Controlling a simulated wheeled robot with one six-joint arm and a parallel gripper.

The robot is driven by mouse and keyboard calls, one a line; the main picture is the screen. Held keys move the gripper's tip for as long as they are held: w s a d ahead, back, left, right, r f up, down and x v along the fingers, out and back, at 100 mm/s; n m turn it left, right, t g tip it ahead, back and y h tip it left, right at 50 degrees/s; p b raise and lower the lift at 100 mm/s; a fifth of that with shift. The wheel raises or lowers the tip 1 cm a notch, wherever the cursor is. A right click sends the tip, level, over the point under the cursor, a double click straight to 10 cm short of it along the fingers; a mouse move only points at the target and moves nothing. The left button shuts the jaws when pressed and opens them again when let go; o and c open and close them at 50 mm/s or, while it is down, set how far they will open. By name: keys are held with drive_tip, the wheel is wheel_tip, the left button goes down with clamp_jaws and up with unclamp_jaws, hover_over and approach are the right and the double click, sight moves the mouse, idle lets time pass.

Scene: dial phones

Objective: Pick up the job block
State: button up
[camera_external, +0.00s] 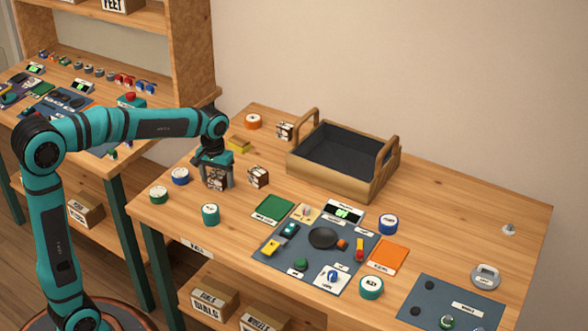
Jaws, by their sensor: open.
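Three small white-and-brown lettered blocks are on the wooden table. One block (215,180) is at the left, between or just behind the fingers of my gripper (216,184). A second block (258,177) sits just right of my gripper. A third block (285,131) stands farther back, beside the tray. The lettering is too small to read, so I cannot tell which is the job block. My gripper points down and is open around or in front of the left block; I cannot tell whether the fingers touch it.
A wooden tray (362,187) with tall handles stands behind and right. A yellow block (239,145) is close behind my gripper. A blue roll (180,176), a green roll (158,195) and a teal roll (210,214) are nearby. A control panel (325,275) lies in front.

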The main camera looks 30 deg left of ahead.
sight(216, 175)
drive_tip(key=c, duration=1.1)
wheel_tip(216, 175, up, 10)
